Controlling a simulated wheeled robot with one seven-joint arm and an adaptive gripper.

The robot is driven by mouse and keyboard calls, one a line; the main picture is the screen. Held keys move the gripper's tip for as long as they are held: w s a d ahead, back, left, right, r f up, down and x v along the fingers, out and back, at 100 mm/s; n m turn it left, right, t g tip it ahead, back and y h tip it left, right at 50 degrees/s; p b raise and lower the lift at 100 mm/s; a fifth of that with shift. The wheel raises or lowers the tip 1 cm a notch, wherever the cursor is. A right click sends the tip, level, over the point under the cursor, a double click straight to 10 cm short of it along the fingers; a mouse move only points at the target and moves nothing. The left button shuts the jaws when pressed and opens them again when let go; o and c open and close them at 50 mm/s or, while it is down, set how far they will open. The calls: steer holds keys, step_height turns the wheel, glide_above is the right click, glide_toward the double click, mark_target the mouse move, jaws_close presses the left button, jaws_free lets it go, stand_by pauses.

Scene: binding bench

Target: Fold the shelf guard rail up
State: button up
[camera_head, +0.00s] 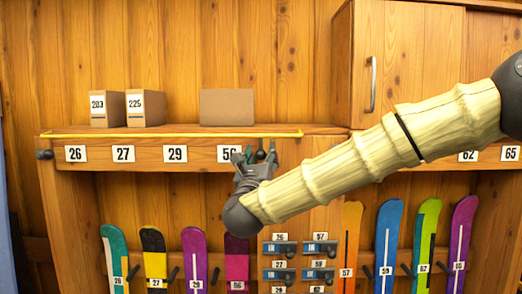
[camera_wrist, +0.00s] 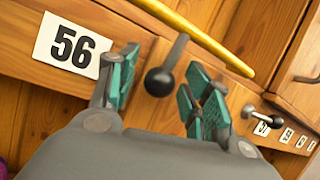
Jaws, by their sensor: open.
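The yellow guard rail (camera_head: 170,135) lies level and low along the front edge of the shelf; it also crosses the top of the wrist view (camera_wrist: 195,35). A short grey lever with a black ball knob (camera_wrist: 160,82) sits on the shelf front, right of the 56 label, its stem reaching up toward the rail. My gripper (camera_head: 260,156) is open at this knob, its green-padded fingers (camera_wrist: 160,95) on either side of it. A gap shows between the knob and the fingers in the wrist view. In the head view the fingers partly hide the knob (camera_head: 261,154).
Cardboard boxes (camera_head: 227,107) stand on the shelf behind the rail. Another dark knob (camera_head: 45,154) is at the shelf's left end. A cabinet (camera_head: 410,60) is at the upper right. Several colored boards (camera_head: 194,260) stand below, beside a panel of small blue-handled fittings (camera_head: 285,248).

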steer(key=shift+w, duration=0.15)
steer(key=shift+r, duration=0.1)
jaws_close()
